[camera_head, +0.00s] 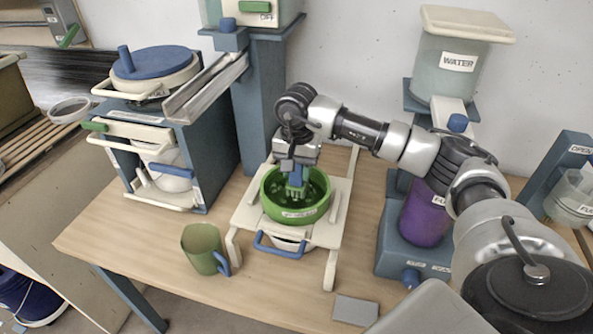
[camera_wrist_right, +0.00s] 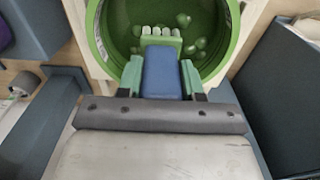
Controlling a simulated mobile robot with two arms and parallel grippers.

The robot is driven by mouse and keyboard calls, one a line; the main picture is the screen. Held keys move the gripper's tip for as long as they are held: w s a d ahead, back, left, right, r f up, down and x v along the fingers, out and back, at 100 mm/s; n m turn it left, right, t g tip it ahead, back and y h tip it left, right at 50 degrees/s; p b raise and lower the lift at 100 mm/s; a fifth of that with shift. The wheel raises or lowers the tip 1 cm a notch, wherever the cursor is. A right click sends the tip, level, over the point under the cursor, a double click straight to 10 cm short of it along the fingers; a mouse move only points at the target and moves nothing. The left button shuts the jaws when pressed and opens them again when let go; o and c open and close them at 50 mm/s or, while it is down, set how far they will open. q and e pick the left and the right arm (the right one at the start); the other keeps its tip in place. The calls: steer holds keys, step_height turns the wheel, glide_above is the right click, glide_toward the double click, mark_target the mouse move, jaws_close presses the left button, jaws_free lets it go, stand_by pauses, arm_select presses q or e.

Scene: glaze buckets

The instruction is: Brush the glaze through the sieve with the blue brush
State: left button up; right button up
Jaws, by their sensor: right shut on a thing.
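The green sieve (camera_head: 315,213) sits on a cream stand (camera_head: 248,213) in the middle of the table. It also fills the top of the right wrist view (camera_wrist_right: 222,68). My right gripper (camera_head: 296,182) is over the sieve and shut on the blue brush (camera_wrist_right: 161,72). The brush's pale bristles point down into the sieve, among several green lumps (camera_wrist_right: 183,20). I cannot tell whether the bristles touch the mesh. A vessel with a blue handle (camera_head: 280,247) is under the sieve, mostly hidden. My left gripper is not in view.
A green jug (camera_head: 203,248) with a blue handle stands at the front left. A purple container (camera_head: 425,218) on a blue base and a water dispenser (camera_head: 447,75) are at the right. A grey tile (camera_head: 355,310) lies at the front edge. A blue lidded machine (camera_head: 155,70) stands at the left.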

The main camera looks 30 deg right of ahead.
step_height(320, 180, up, 7)
steer(key=p, duration=0.3)
steer(key=shift+a+r+p, duration=0.1)
steer(key=shift+r+p, duration=0.05)
steer(key=shift+p, duration=0.2)
steer(key=shift+s, duration=0.1)
stand_by(0.3)
